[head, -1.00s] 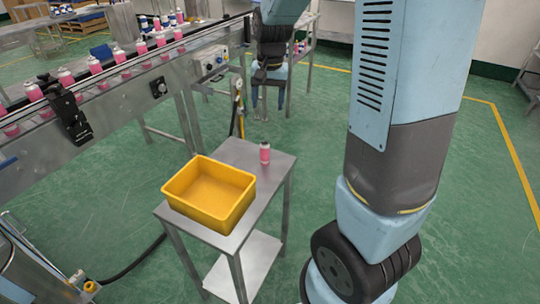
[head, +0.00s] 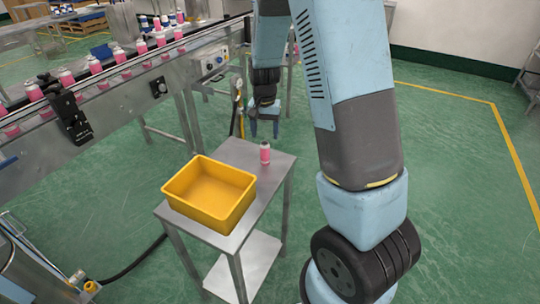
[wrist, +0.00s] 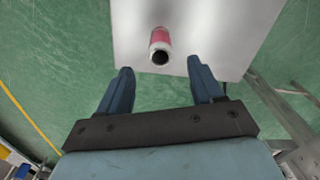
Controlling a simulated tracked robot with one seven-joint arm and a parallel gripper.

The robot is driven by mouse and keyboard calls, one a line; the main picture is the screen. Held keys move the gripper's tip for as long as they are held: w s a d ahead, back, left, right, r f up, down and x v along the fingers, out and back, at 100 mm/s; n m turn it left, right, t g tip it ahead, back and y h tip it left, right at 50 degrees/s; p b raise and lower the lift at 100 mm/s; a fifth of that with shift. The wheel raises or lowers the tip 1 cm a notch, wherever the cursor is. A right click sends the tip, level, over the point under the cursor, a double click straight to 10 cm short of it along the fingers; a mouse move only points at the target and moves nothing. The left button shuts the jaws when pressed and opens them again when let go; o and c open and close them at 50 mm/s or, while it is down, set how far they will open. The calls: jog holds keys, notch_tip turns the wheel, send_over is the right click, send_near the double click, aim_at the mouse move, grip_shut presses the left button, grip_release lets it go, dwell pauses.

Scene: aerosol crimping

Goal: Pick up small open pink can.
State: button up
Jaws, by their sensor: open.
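The small pink can (head: 265,152) stands upright near the far right corner of the metal side table (head: 239,152). In the wrist view the can (wrist: 160,44) shows its dark open top and pink side, ahead of the fingertips and roughly between their lines. My gripper (wrist: 160,72) is open and empty, with its two blue fingers apart and not touching the can. In the head view my gripper (head: 264,130) hangs behind the table, beyond the can.
An empty yellow bin (head: 210,194) takes up the table's near left part. A conveyor (head: 130,77) with several pink cans runs along the left. The floor to the right is clear.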

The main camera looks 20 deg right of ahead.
aim_at(265, 143)
jog(key=shift+w+f, duration=0.1)
jog(key=shift+f, duration=2.85)
jog(key=shift+c, duration=0.2)
grip_shut()
